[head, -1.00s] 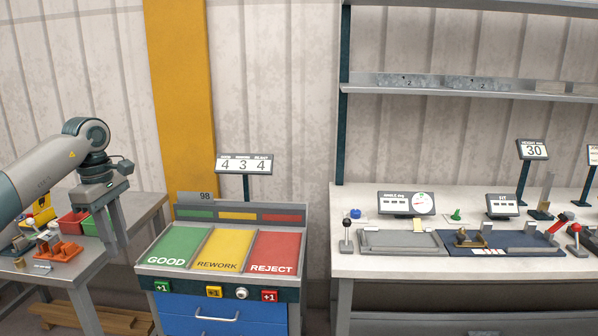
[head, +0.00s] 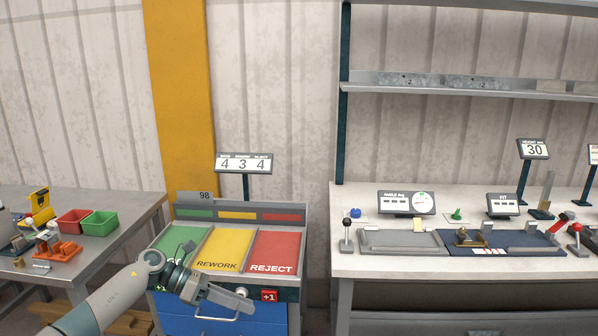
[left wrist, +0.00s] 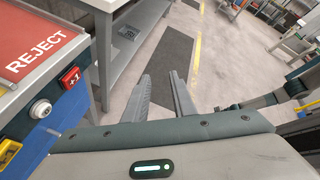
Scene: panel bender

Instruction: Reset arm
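My left arm comes in low from the left in the head view. Its gripper (head: 240,304) is in front of the blue cabinet, below the REWORK and REJECT panels, and points right. In the left wrist view its two fingers (left wrist: 163,78) stand apart with nothing between them. The floor and a dark mat lie beyond them. My right gripper is not seen in the head view. A grey and dark arm-like part shows at the right of the left wrist view, but I cannot tell its gripper.
The sorting cabinet has green, yellow and red panels (head: 274,252) and +1 buttons (head: 269,296). The left table holds a red bin (head: 73,222), a green bin (head: 100,224) and an orange fixture (head: 57,249). The gauge bench (head: 400,268) is at the right.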

